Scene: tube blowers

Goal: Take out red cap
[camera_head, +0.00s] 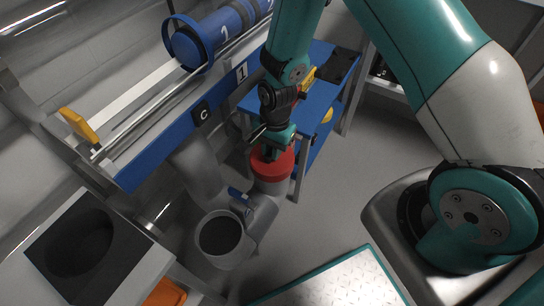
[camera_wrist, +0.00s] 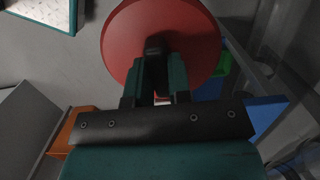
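The red cap (camera_head: 268,167) sits at the upper end of a short grey pipe branch (camera_head: 270,186), right of the open pipe mouth. In the wrist view the cap (camera_wrist: 120,40) is a wide red disc directly ahead of my gripper (camera_wrist: 155,62). The fingers are close together on a dark piece at the cap's middle and look shut on it. In the head view my gripper (camera_head: 275,146) points down onto the cap from above. The cap's underside is hidden, so I cannot tell whether it is seated on or slightly clear of the pipe.
The open pipe mouth (camera_head: 221,235) faces up at the lower middle. A blue rail marked C (camera_head: 201,113) and a blue cylinder (camera_head: 205,38) lie at the upper left. A blue shelf cart (camera_head: 318,100) stands close behind my gripper.

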